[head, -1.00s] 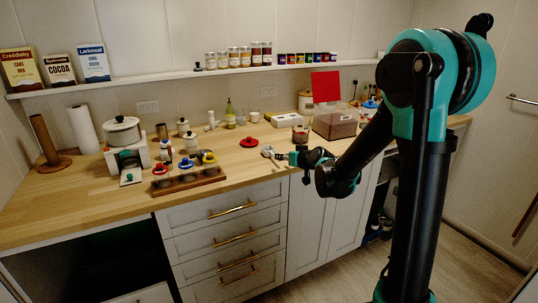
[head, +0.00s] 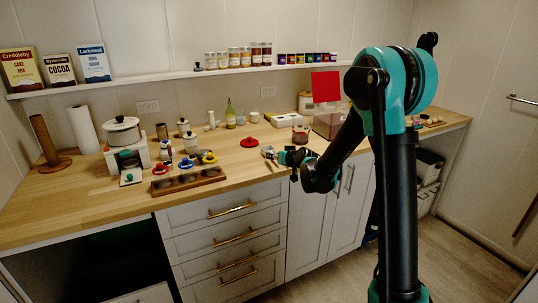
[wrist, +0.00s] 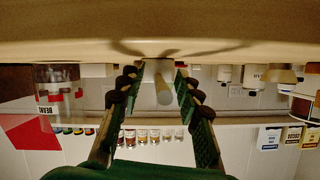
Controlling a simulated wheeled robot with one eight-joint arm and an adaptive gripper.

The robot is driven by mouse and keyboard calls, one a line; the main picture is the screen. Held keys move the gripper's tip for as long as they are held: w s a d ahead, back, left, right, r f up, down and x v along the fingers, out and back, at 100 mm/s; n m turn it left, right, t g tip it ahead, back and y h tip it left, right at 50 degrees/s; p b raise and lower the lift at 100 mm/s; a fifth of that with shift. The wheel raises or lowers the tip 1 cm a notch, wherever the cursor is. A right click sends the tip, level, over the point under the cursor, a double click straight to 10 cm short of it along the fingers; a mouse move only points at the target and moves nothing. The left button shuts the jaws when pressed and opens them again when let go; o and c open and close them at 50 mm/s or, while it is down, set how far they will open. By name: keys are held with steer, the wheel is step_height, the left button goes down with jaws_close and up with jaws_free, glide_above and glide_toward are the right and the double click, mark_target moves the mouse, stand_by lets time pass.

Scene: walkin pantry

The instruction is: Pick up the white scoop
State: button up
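The white scoop (head: 267,150) lies on the wooden counter near its front edge, in the middle of the head view. In the wrist view, which is upside down, a white piece with a rounded handle end (wrist: 163,92) shows between my fingers; it looks like the scoop. My gripper (head: 279,157) is low over the counter, just right of the scoop. In the wrist view my gripper (wrist: 155,88) has its fingers spread, one on each side of the white piece, with gaps showing. The scoop's far end is hard to make out.
A red lid (head: 249,142) lies behind the scoop. A wooden tray (head: 188,181) with round hollows and several coloured rings stand to the left. A long shelf (head: 180,73) runs along the wall.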

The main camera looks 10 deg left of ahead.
steer(key=shift+c, duration=0.2)
jaws_close()
step_height(320, 180, up, 20)
stand_by(0.7)
